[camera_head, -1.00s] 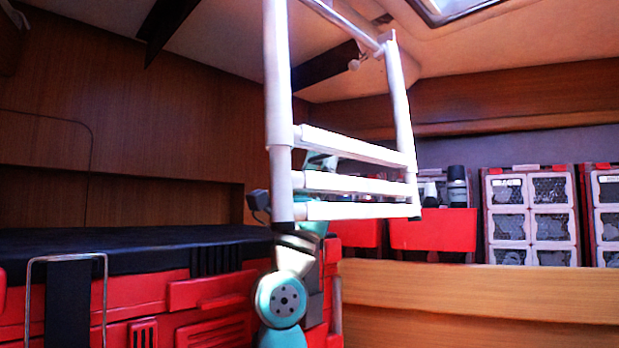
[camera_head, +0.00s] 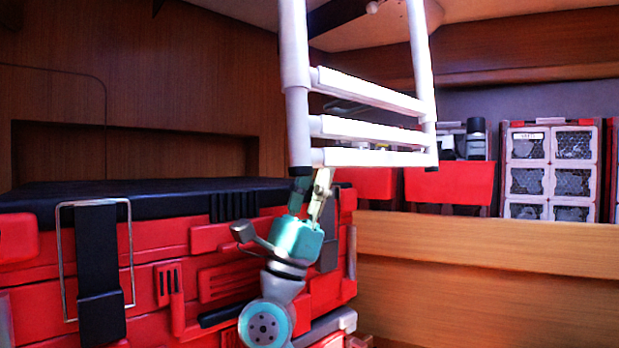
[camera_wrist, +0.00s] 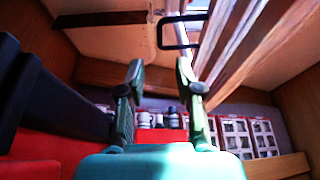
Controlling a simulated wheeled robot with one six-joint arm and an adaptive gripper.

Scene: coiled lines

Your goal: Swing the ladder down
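The white ladder (camera_head: 368,126) hangs in the middle of the head view, with several bars between two long side rails. Its rails run up out of the picture, and their dark-tipped lower ends hang free. My gripper (camera_head: 311,180) is just below the lower end of the left rail, fingers pointing up. In the wrist view my gripper (camera_wrist: 158,72) has its two green fingers apart with nothing between them. Whether a finger touches the rail cannot be told.
Red cases with a black top (camera_head: 160,190) stand at the left, close to my arm. A wooden ledge (camera_head: 480,245) runs along the right, with red bins (camera_head: 450,183) and a white-framed crate (camera_head: 550,170) behind it. A dark loop (camera_wrist: 181,32) shows above the fingers.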

